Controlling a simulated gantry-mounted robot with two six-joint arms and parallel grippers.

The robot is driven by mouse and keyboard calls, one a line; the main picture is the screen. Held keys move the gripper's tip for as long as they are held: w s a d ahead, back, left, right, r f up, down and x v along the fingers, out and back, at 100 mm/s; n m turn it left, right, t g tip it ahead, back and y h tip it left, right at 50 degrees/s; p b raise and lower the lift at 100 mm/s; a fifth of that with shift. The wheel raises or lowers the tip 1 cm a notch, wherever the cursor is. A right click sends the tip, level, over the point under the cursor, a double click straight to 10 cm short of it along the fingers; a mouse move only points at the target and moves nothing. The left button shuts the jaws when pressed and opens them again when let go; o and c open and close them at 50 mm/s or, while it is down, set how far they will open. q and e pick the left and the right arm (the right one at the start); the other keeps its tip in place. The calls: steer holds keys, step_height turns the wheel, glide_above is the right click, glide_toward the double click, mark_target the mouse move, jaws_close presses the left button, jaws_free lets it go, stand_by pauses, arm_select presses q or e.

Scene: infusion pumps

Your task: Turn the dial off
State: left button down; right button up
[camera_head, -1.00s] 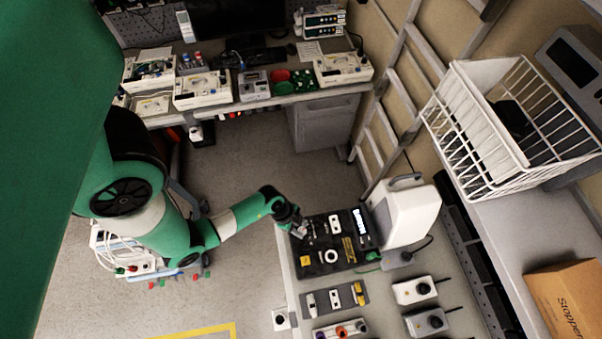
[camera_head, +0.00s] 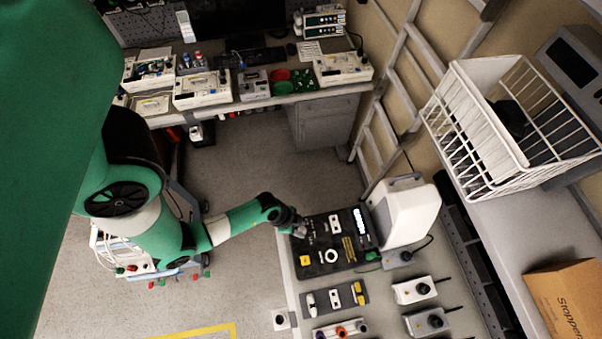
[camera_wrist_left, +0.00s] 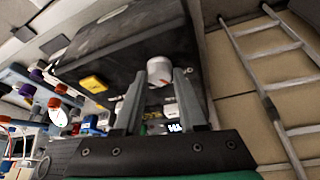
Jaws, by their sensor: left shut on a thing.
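The black control panel (camera_head: 343,256) lies on the bench at the lower middle of the head view, with several knobs, switches and a lit display. My left gripper (camera_head: 300,231) is at its upper left corner. In the left wrist view, the white round dial (camera_wrist_left: 160,69) with a red mark stands out from the dark panel face (camera_wrist_left: 120,45). The fingers of my left gripper (camera_wrist_left: 159,88) are on either side of the dial and shut on it. The dial's exact setting is too small to read. My right gripper is not in view.
A white rounded device (camera_head: 408,212) stands right behind the panel. A smaller switch plate (camera_head: 322,300) and several grey boxes lie in front.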

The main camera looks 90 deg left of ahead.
arm_select(q)
steer(key=shift+c, duration=2.4)
jaws_free()
steer(key=v, duration=1.1)
steer(key=shift+r, duration=0.25)
steer(key=shift+s, duration=0.1)
